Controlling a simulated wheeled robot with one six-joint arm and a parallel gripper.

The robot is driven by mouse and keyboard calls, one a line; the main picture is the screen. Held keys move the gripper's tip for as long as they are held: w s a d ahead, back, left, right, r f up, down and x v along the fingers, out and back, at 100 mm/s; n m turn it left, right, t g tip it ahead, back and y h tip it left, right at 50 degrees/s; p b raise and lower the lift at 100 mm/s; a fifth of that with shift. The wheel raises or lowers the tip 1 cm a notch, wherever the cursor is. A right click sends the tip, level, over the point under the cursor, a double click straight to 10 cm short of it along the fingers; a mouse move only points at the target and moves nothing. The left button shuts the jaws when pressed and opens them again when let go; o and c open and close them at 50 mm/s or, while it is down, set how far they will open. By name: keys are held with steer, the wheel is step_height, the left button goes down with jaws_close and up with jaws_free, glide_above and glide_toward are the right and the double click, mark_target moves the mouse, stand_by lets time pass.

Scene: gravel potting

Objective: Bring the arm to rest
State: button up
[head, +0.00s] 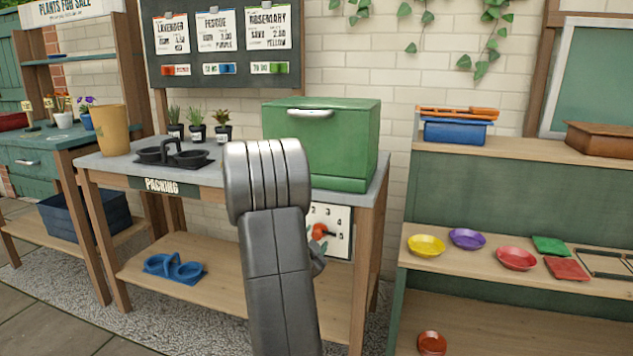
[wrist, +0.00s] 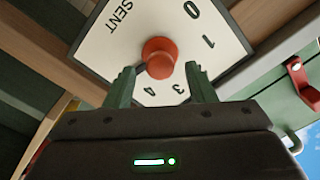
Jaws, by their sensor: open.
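My gripper (wrist: 161,80) is open, with two green fingers apart and nothing between their pads that I can see held. In the wrist view it faces an orange-red knob (wrist: 159,55) on a white number panel (wrist: 112,38) marked SENT, seen upside down. The knob shows between and beyond the fingertips; I cannot tell how far off it is. In the head view my grey arm (head: 275,240) stands in front of the packing bench. The number panel (head: 342,215) and knob (head: 319,231) show just right of it, and the gripper is mostly hidden behind the arm.
The packing bench (head: 210,177) carries a green box (head: 345,140), a black double pot holder (head: 160,158), potted plants and a tan pot (head: 111,130). A blue holder (head: 175,268) lies on its lower shelf. Right shelves (head: 460,265) hold coloured saucers. Paving at lower left is clear.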

steer(key=shift+x, duration=1.05)
steer(key=shift+s+r+n+p, duration=0.1)
steer(key=shift+r+n+p, duration=0.2)
steer(key=shift+p, duration=0.4)
steer(key=shift+a+n+p, duration=0.1)
steer(key=shift+n+p, duration=0.6)
steer(key=shift+p, duration=0.2)
steer(key=n+p, duration=0.6)
steer(key=p, duration=0.3)
steer(key=shift+s+a, duration=0.1)
steer(key=v, duration=1.3)
steer(key=shift+f, duration=0.2)
steer(key=shift+r, duration=0.1)
